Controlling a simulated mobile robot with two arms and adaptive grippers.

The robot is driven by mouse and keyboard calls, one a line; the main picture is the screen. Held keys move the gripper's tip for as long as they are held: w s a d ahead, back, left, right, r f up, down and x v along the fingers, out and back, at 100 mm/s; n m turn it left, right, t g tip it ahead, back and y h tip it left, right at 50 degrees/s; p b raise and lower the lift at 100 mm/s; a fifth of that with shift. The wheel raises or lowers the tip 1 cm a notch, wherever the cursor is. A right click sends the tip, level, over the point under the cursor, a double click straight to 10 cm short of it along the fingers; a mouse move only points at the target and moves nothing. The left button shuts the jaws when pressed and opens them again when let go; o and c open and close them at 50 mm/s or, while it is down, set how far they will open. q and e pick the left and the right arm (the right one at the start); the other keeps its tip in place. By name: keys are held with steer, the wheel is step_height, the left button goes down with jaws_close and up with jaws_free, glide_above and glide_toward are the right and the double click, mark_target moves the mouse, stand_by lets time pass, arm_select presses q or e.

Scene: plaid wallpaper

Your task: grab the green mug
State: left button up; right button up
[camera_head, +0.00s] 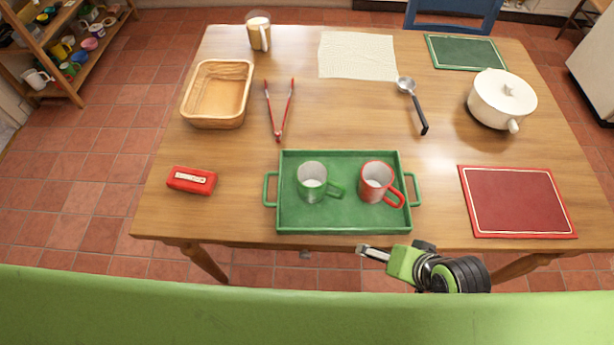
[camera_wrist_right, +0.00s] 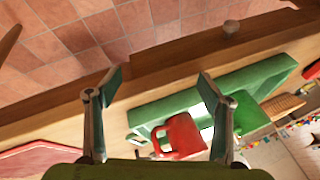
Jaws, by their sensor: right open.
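The green mug (camera_head: 312,182) stands upright on the left half of the green tray (camera_head: 337,221), its handle pointing right. A red mug (camera_head: 376,183) stands beside it on the tray's right half. My right gripper (camera_head: 366,251) is at the table's front edge, near the tray's front right corner, apart from both mugs. In the right wrist view my right gripper (camera_wrist_right: 160,88) is open and empty, with the red mug (camera_wrist_right: 182,136) beyond its fingers. The green mug (camera_wrist_right: 247,113) shows there farther off, partly hidden. My left gripper is not in view.
A red box (camera_head: 191,180) lies left of the tray, with red tongs (camera_head: 280,115) and a basket (camera_head: 217,93) behind. A ladle (camera_head: 414,105), white pot (camera_head: 502,99) and red mat (camera_head: 516,201) are to the right. The wood between tray and red mat is clear.

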steer(key=w+a+r+m+y, duration=0.1)
steer(key=a+r+m, duration=0.1)
steer(key=m, duration=0.2)
steer(key=w+a+r+m+t+y, duration=0.1)
steer(key=w+r+m+y, duration=0.1)
steer(key=m, duration=0.2)
steer(key=w+a+r+m+t+y, duration=0.1)
steer(key=a+m, duration=0.1)
steer(key=m, duration=0.2)
steer(key=shift+w+a+r+y, duration=0.25)
steer(key=shift+a+r+y, duration=0.05)
steer(key=shift+r, duration=0.1)
step_height(320, 180, up, 5)
steer(key=w+a+m+t+y, duration=0.2)
steer(key=w+m+y, duration=0.1)
steer(key=m, duration=0.8)
glide_toward(302, 170)
steer(key=shift+t, duration=0.3)
steer(key=x, duration=0.5)
steer(key=shift+a+f+p, duration=0.2)
steer(key=shift+f+p, duration=0.1)
steer(key=shift+p, duration=0.1)
steer(key=c, duration=1.4)
